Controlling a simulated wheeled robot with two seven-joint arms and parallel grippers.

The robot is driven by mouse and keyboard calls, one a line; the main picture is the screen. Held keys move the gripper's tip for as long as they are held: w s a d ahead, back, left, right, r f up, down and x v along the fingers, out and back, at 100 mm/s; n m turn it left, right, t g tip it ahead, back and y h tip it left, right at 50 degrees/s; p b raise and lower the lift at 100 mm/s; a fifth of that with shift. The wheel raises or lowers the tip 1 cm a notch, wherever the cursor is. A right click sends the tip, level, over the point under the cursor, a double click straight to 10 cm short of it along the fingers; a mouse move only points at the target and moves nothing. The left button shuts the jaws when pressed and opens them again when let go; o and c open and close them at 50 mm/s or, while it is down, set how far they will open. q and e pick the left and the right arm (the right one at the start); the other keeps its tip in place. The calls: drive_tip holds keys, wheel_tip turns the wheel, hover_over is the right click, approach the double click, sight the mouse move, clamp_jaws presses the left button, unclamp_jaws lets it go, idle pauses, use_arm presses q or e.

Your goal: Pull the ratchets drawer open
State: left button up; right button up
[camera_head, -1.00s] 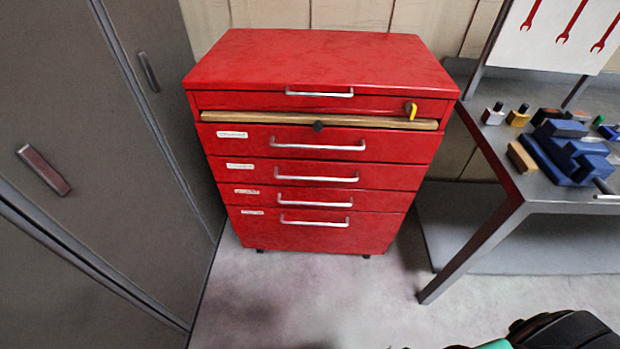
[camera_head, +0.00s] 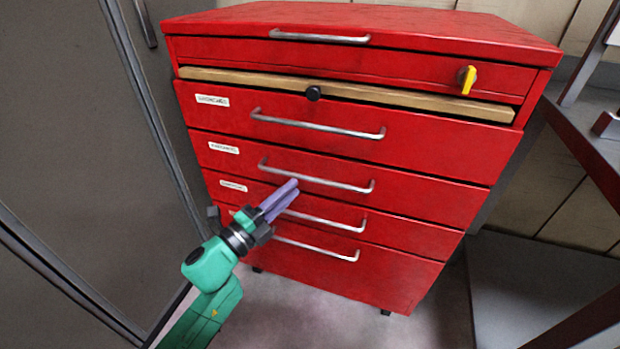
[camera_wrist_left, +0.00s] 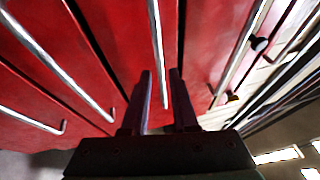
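A red tool cabinet (camera_head: 470,40) has stacked drawers with silver bar handles and white labels. The second labelled drawer (camera_head: 425,195) has a label (camera_head: 223,148) that I cannot read surely; it may be the ratchets drawer. It looks shut. My left gripper (camera_head: 296,188) is at the front of this drawer, by the left part of its handle (camera_head: 340,185). In the left wrist view the fingers of the left gripper (camera_wrist_left: 161,75) are apart, with the handle (camera_wrist_left: 157,35) running between them. I cannot tell whether they touch it. My right gripper is out of view.
A grey locker (camera_head: 80,150) stands close on the left. A metal bench (camera_head: 585,150) stands on the right.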

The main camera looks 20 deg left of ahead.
sight(305, 176)
use_arm(q)
drive_tip(key=x, duration=0.5)
drive_tip(key=shift+w+d, duration=0.1)
drive_tip(key=shift+w, duration=0.2)
clamp_jaws()
idle(1.0)
